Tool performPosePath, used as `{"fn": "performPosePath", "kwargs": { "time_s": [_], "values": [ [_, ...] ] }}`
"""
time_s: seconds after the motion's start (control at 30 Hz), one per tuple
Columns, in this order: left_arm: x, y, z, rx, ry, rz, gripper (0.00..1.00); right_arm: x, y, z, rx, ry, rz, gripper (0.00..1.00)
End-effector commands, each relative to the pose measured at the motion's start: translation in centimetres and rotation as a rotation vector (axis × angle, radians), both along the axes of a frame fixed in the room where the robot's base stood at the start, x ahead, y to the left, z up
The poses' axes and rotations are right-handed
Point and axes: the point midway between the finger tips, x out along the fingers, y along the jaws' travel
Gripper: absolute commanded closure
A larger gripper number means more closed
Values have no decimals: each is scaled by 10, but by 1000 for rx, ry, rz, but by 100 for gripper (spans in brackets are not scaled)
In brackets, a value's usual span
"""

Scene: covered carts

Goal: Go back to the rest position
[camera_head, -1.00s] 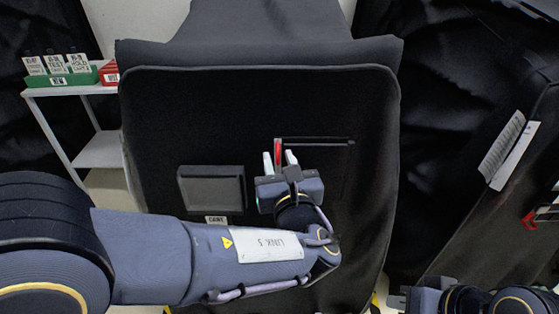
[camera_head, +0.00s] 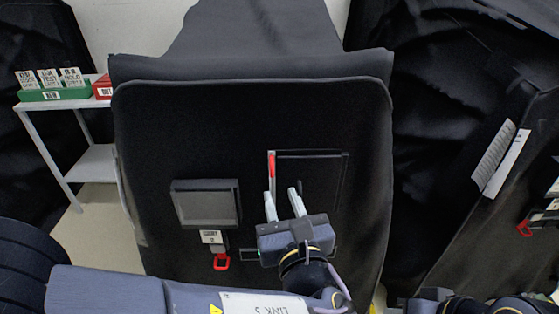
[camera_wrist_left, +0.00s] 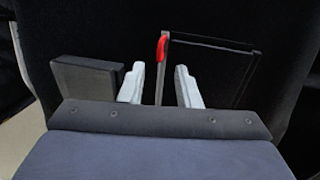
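My left gripper (camera_head: 284,205) is in front of the black covered cart (camera_head: 245,115), with its two pale fingers apart and nothing between them in the head view. A red-topped upright strip (camera_head: 271,166) stands at the left edge of a dark rectangular frame (camera_head: 312,154) on the cart's face. In the left wrist view the red piece (camera_wrist_left: 162,47) shows between and beyond the open fingers (camera_wrist_left: 160,85); no contact is visible. Part of my right arm shows at the bottom right edge; its fingers cannot be made out clearly.
A dark box (camera_head: 206,203) sits on the cart, with a white label (camera_head: 212,237) and a red loop (camera_head: 222,262) below. A white shelf (camera_head: 95,163) at left holds a green card tray (camera_head: 52,94) and a red box (camera_head: 103,87). Another covered cart (camera_head: 455,150) stands at right.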

Motion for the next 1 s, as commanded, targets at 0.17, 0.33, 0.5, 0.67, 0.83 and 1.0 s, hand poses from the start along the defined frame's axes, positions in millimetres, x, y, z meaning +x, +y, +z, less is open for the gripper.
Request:
{"fn": "performPosePath", "kwargs": {
  "time_s": [0.17, 0.33, 0.5, 0.67, 0.83, 1.0],
  "values": [
    [5, 17, -1, -50, 35, 44, 70, 0, 0, 3, 0, 0, 0, 100],
    [12, 107, -20, -348, 214, 296, 70, 0, 0, 16, 0, 0, 0, 100],
    [-37, 218, -61, -966, 410, 776, 70, 0, 0, 38, 0, 0, 0, 100],
    [-110, 250, -80, -1679, 413, 1259, 70, 0, 0, 57, 0, 0, 0, 100],
    [-148, 236, -63, -2366, 222, 1622, 70, 0, 0, 73, 0, 0, 0, 100],
    [-154, 226, -42, 2523, -29, -1606, 70, 0, 0, 80, 0, 0, 0, 100]
  ]
}}
